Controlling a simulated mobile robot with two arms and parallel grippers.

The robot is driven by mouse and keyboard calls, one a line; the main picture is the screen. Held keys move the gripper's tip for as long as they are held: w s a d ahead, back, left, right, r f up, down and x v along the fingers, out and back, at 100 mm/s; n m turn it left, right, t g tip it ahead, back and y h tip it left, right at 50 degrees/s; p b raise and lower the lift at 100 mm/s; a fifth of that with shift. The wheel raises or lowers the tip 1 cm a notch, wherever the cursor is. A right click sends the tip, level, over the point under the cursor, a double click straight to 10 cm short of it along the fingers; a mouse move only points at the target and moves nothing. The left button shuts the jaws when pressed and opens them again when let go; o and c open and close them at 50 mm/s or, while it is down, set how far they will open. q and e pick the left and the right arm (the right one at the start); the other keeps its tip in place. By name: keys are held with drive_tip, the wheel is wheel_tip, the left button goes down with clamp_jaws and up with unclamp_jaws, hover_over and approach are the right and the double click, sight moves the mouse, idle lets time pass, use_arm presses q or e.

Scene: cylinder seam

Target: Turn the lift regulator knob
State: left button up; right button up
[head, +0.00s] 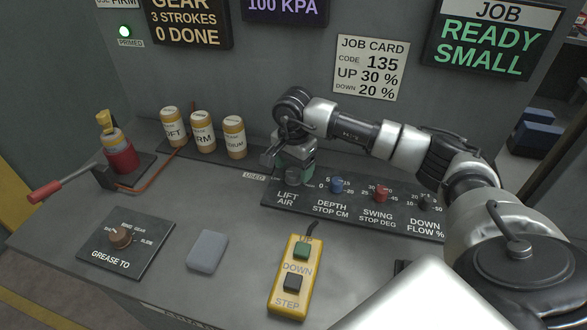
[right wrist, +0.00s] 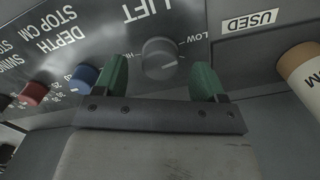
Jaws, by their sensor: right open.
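The lift regulator knob (right wrist: 159,58) is a dark grey round knob above the label LIFT AIR on the dark control panel (head: 340,214). In the right wrist view it sits between the two green fingers of my right gripper (right wrist: 158,82), with a gap on each side. In the head view my right gripper (head: 293,176) is over the panel's left end and hides most of the knob. The right gripper is open and empty. My left gripper is not in view.
Beside it on the panel are a blue depth stop knob (head: 336,185), a red swing stop knob (head: 381,193) and a black down flow knob (head: 426,202). A yellow pendant (head: 289,299), a grey block (head: 207,251) and several cartridges (head: 203,132) stand around on the bench.

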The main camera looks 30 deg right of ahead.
drive_tip(key=shift+f, duration=1.1)
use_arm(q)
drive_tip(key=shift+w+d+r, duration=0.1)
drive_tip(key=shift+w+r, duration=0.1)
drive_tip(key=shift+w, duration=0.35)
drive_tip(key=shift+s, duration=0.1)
use_arm(e)
drive_tip(key=shift+c, duration=1.1)
drive_tip(key=c, duration=0.7)
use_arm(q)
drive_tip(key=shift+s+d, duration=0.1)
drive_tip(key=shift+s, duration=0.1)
